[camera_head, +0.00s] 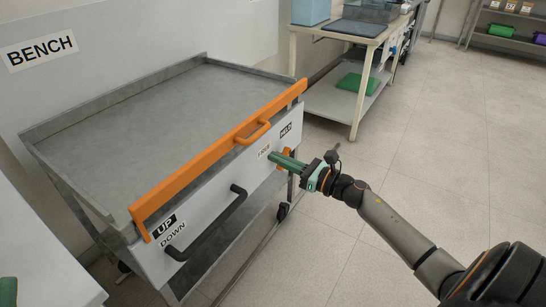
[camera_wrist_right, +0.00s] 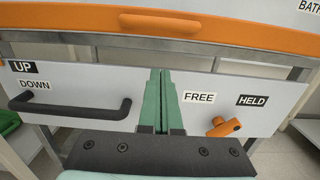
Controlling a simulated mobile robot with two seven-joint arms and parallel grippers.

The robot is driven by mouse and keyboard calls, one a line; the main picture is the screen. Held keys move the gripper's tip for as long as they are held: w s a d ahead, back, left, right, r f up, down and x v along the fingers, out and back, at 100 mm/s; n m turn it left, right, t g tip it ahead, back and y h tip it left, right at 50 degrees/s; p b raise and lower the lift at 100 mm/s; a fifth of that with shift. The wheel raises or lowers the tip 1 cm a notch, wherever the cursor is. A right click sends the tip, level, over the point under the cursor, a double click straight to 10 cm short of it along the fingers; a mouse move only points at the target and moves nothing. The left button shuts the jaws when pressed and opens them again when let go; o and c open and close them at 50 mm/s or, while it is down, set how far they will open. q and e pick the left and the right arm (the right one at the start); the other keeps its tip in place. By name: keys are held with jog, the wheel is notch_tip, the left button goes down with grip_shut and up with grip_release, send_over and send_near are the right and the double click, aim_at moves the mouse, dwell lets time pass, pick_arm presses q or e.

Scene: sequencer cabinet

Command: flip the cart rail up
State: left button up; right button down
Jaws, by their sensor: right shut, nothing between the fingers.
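The orange rail (camera_head: 205,158) runs along the front top edge of the grey cart (camera_head: 170,110), with an orange handle (camera_head: 254,132) on it. It also crosses the top of the wrist view (camera_wrist_right: 70,18). My right gripper (camera_head: 272,157) is shut and empty, its green fingers (camera_wrist_right: 161,72) in front of the white front panel, below the rail. An orange latch knob (camera_wrist_right: 224,127) sits right of the fingers, under the FREE and HELD labels; the gripper partly hides it in the head view. A green piece (camera_head: 8,291) at the left edge may be my left gripper; its state is unclear.
A black bar handle (camera_head: 210,225) sticks out of the panel near the UP and DOWN labels. A table (camera_head: 330,36) with bins stands behind the cart. A white surface (camera_head: 40,255) is at the left. The floor on the right is clear.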

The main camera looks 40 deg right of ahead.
jog(key=v, duration=0.8)
jog(key=shift+r+p, duration=0.2)
jog(key=shift+p, duration=0.15)
